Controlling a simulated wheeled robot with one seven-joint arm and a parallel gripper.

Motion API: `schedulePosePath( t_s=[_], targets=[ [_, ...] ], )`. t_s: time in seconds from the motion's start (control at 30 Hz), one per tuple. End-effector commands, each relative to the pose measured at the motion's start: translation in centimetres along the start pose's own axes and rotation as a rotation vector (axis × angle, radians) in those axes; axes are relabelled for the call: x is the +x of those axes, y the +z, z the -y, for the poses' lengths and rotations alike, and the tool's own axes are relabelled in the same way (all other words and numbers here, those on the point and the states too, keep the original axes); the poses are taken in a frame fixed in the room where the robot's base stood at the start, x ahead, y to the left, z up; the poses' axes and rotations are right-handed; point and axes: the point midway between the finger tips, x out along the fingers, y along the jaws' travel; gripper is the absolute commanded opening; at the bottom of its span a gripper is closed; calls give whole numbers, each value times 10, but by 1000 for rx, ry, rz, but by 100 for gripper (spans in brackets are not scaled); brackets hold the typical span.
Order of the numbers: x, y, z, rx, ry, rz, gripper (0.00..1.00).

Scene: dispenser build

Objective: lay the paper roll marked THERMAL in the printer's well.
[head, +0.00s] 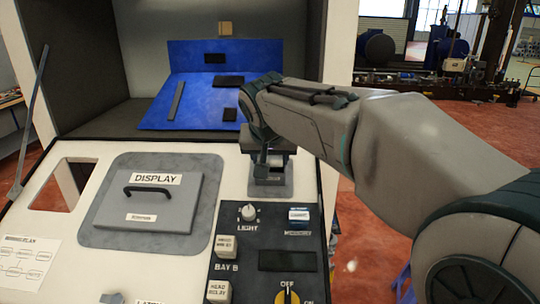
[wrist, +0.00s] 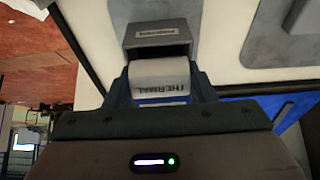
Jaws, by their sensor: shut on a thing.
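The white paper roll (wrist: 160,72) marked THERMAL shows in the wrist view between the fingers of my gripper (wrist: 162,90). My gripper is shut on it. The grey printer (wrist: 157,38), with a small label, is just beyond the roll. In the head view my gripper (head: 268,158) points down over the printer (head: 270,182), at the right of the white panel. The fingers and arm hide most of the roll and the printer's well there. I cannot tell whether the roll touches the well.
A grey DISPLAY lid (head: 155,203) with a black handle lies left of the printer. A black control panel (head: 268,240) with a knob and switches is in front. A blue board (head: 190,100) with dark parts stands behind, inside the cabinet.

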Motion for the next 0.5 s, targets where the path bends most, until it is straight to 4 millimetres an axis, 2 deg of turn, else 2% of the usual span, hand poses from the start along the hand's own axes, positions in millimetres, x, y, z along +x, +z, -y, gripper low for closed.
schedulePosePath(
  t_s=[0.5],
  targets=[
    [6, 3, 0, 0, 0, 1, 23]
  ],
)
